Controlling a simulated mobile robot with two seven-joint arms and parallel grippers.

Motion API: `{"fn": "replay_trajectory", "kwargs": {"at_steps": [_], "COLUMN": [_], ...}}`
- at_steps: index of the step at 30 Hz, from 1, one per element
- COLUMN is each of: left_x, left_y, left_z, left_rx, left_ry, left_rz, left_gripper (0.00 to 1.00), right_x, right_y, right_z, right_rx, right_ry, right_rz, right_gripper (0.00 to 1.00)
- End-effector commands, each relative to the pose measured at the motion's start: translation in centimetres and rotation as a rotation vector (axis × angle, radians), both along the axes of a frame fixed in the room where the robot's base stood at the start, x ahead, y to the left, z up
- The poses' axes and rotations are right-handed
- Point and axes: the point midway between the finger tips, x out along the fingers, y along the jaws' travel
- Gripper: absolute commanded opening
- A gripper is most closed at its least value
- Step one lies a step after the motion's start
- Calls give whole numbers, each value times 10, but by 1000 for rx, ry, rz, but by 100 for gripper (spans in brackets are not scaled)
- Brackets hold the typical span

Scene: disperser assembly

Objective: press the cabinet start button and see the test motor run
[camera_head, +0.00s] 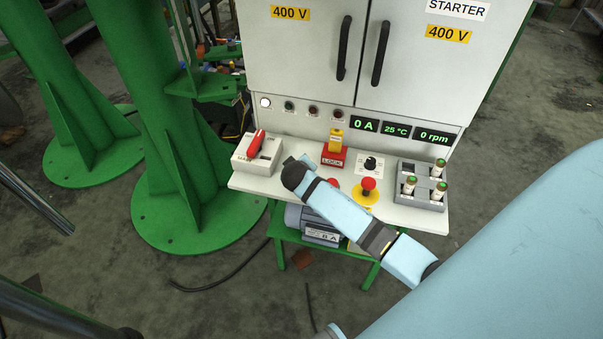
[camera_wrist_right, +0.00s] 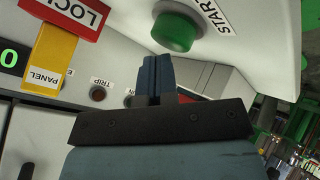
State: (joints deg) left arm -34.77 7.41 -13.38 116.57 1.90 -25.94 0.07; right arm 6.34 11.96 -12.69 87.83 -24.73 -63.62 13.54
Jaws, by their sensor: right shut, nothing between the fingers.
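The green start button (camera_wrist_right: 176,30), labelled START, shows at the top of the right wrist view. In the head view my right arm hides it. My right gripper (camera_wrist_right: 152,66) is shut and empty, its fingertips just below the button in the wrist picture; whether they touch it I cannot tell. In the head view the right gripper (camera_head: 300,163) is over the panel shelf of the white cabinet (camera_head: 300,62). The displays (camera_head: 397,129) read 0 A, 25 °C and 0 rpm. The blue-grey motor (camera_head: 318,220) stands under the shelf, partly hidden. My left gripper is out of view.
A red-handled switch (camera_head: 256,145) is left of my gripper. A red LOCK block with yellow tag (camera_head: 335,145), a black knob (camera_head: 370,163), a red mushroom button (camera_head: 368,184) and a grey fuse holder (camera_head: 422,184) crowd the shelf. Green columns (camera_head: 175,110) stand left.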

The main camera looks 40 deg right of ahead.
Motion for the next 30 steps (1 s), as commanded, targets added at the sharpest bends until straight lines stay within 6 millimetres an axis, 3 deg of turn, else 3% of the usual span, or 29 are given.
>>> {"fn": "replay_trajectory", "kwargs": {"at_steps": [30], "left_x": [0], "left_y": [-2], "left_z": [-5], "left_rx": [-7], "left_ry": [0], "left_rz": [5], "left_gripper": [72], "right_x": [0], "right_y": [0], "right_z": [-14], "right_rx": [1], "right_ry": [2], "right_rz": [-1], "right_gripper": [0]}}
